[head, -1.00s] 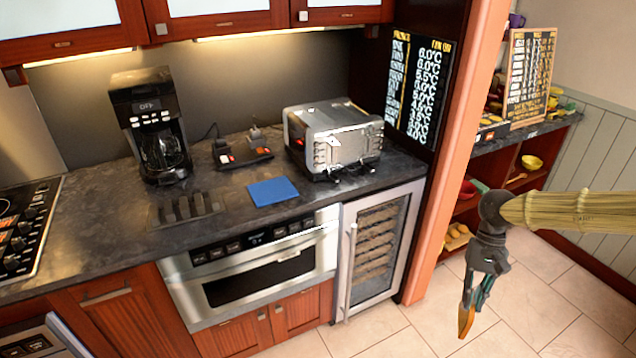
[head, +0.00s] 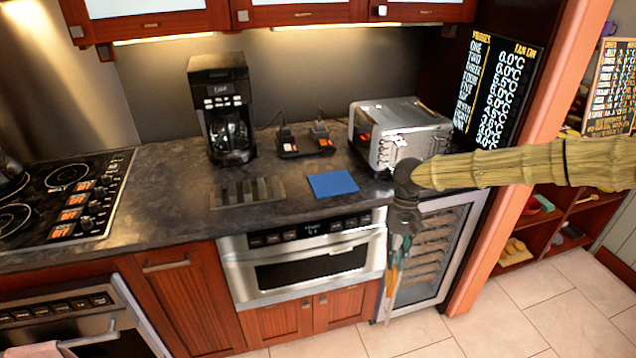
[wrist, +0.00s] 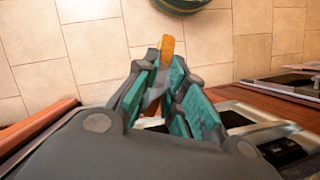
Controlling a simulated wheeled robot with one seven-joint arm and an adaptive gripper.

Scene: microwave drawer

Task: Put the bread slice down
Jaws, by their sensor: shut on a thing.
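My gripper (head: 396,262) hangs fingers down in front of the wine cooler's glass door, below the counter top's level in the picture. It is shut on the bread slice, which shows in the wrist view (wrist: 167,47) as a thin orange-brown piece, seen edge-on, sticking out past the teal finger pads (wrist: 160,92).
A silver toaster (head: 385,133) stands behind my arm. A coffee maker (head: 228,115), a dark slatted rack (head: 247,193) and a small black device with red switches (head: 304,146) are on the counter. A cooktop (head: 70,195) is at left. The microwave drawer (head: 305,262) is shut.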

